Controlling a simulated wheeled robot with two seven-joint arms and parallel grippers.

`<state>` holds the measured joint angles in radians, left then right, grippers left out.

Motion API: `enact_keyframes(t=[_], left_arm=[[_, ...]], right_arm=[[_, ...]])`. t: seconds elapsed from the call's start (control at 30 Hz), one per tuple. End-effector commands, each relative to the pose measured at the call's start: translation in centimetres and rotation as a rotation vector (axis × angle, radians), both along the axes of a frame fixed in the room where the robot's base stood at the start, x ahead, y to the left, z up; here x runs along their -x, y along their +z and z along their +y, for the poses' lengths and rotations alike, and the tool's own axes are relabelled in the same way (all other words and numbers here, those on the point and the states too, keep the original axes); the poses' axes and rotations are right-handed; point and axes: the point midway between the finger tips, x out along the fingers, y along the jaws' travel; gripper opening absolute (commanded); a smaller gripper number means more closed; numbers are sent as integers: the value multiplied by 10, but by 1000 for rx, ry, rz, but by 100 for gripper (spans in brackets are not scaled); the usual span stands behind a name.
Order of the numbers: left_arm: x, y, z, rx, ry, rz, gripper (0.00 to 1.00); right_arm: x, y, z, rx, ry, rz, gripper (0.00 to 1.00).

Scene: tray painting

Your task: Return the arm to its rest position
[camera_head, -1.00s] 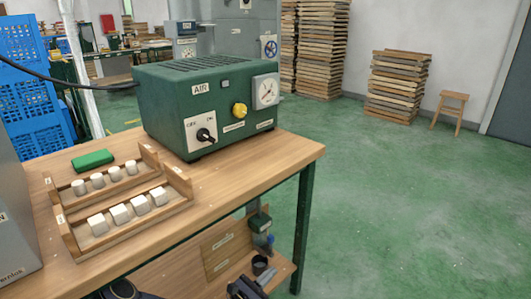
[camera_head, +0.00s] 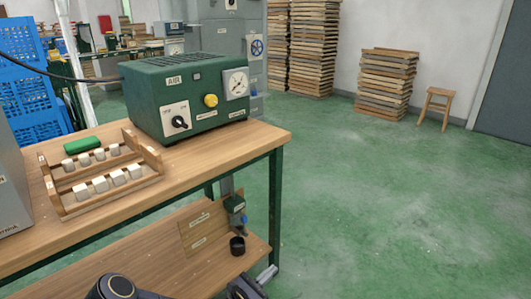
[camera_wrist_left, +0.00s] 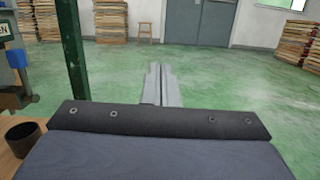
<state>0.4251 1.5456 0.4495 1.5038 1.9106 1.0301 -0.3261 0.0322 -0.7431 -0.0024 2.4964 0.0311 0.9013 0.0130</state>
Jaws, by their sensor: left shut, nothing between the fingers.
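My left gripper (camera_head: 268,272) is at the bottom edge of the head view, past the front of the workbench's lower shelf. Its two grey fingers lie together with nothing between them, as the left wrist view shows (camera_wrist_left: 162,84). They point out over open green floor. Part of my left arm shows at the bottom of the head view. My right gripper is in neither view.
A dark cup (camera_head: 237,246) stands on the lower shelf (camera_head: 200,275). Floor to the right is clear.

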Motion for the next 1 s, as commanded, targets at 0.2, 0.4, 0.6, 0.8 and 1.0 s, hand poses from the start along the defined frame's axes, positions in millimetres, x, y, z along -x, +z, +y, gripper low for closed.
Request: enact_keyframes(t=[0.2,0.4,0.6,0.8,1.0], left_arm=[[3,29,2,-50,-61,-79,0],[12,64,4,-122,-146,-179,0],[34,112,8,-248,-275,-325,0],[81,172,22,-478,-464,-534,0],[152,220,53,-808,-667,-746,0]], right_arm=[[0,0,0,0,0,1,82],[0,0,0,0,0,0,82],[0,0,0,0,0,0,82],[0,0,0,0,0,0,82],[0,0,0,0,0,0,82]])
